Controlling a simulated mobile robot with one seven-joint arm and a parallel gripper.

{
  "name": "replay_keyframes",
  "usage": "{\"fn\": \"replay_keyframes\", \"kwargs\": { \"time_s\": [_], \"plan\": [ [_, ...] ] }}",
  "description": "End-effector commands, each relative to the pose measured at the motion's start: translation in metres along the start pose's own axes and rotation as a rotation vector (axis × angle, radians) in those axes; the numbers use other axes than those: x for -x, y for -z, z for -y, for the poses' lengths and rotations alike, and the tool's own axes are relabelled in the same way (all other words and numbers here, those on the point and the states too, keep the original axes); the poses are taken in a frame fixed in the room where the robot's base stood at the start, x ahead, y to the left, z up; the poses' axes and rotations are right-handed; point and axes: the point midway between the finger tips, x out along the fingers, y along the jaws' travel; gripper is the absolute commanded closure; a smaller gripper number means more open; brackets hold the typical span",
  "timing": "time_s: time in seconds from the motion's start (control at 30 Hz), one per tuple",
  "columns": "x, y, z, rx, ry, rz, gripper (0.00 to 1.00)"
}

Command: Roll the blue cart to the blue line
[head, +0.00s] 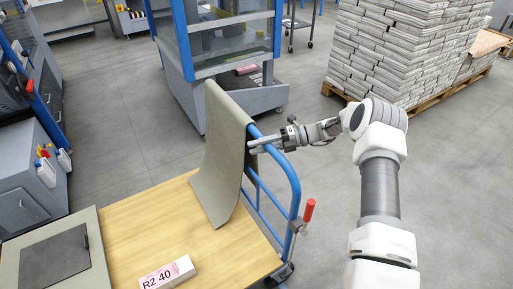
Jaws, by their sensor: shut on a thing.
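The blue cart has a tubular blue handle frame (290,173) and a pale wooden deck (140,222). A grey-green cloth (224,150) hangs over the handle's top bar and trails onto the deck. My gripper (258,146) comes in from the right and is shut on the cart's handle at its top bar, beside the cloth's edge. The exact contact of the fingertips is small in the head view. A red grip (309,210) sticks up at the handle's near side. I see no blue line on the floor in this view.
A label block marked R2 40 (167,273) and a grey panel (53,262) lie on the deck. A blue-framed machine (222,70) stands behind the cart. Stacked newspapers (400,50) sit on a pallet (430,106) at upper right. A grey cabinet (30,185) is at left.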

Motion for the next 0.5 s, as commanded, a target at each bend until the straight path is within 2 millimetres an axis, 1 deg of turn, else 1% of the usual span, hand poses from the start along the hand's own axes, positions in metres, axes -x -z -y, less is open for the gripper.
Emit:
{"fn": "replay_keyframes", "kwargs": {
  "time_s": [0.27, 0.3, 0.37, 0.4, 0.43, 0.5],
  "plan": [
    [0.0001, -0.0004, -0.0004, 0.002, 0.001, 0.0, 1.0],
    [0.0001, -0.0004, -0.0005, 0.002, 0.001, 0.0, 0.58],
    [0.0, -0.0003, -0.0005, 0.001, 0.0, 0.0, 0.47],
    [-0.0001, -0.0002, -0.0005, 0.001, 0.0, -0.001, 0.4],
    [-0.0002, -0.0002, -0.0004, 0.001, 0.0, -0.001, 0.36],
    [-0.0002, -0.0001, -0.0004, 0.001, 0.0, -0.001, 0.36]
  ]
}}
